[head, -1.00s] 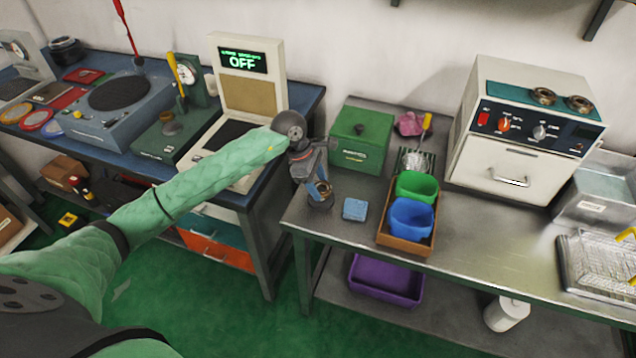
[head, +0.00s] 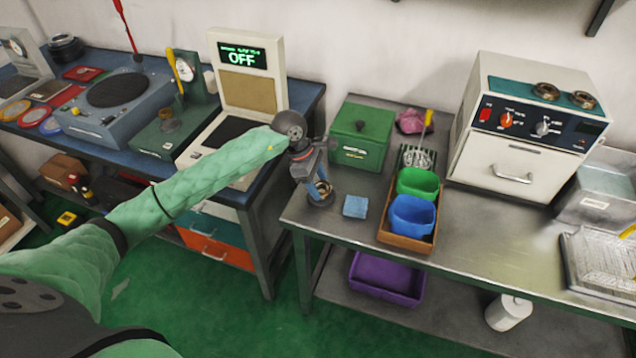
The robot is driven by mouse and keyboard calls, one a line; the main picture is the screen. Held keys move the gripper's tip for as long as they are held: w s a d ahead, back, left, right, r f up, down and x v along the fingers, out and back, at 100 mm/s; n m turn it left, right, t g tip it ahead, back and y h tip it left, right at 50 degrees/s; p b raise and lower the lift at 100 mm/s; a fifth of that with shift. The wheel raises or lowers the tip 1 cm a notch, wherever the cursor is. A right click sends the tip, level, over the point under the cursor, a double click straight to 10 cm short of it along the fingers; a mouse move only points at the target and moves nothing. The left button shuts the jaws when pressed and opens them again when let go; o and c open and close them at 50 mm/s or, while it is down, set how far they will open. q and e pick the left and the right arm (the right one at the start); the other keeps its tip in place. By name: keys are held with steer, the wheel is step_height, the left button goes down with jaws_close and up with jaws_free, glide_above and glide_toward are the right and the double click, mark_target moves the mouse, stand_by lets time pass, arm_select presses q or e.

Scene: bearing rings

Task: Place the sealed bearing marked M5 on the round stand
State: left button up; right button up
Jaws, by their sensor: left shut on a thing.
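My left gripper (head: 319,183) reaches in from the left and points down over the left end of the steel table. It is shut on a small brassy metal ring, a bearing (head: 322,188), partly hidden by the fingers. A dark round base, which looks like the round stand (head: 320,201), shows directly under the bearing. I cannot tell whether the bearing touches it or hangs just above. The M5 marking is too small to read. My right gripper is not in view.
A blue sponge-like block (head: 355,206) lies close right of the gripper. A green box (head: 361,138) stands behind it. A wooden tray (head: 408,238) with green and blue bins is further right. Two more rings (head: 546,91) lie on the white oven (head: 519,145).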

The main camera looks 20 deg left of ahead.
arm_select(q)
steer(key=shift+f+b, duration=0.55)
steer(key=shift+b, duration=0.15)
stand_by(0.8)
steer(key=o, duration=1)
steer(key=shift+o, duration=0.2)
steer(key=shift+r, duration=0.1)
steer(key=shift+r+p, duration=0.55)
steer(key=shift+r, duration=2.85)
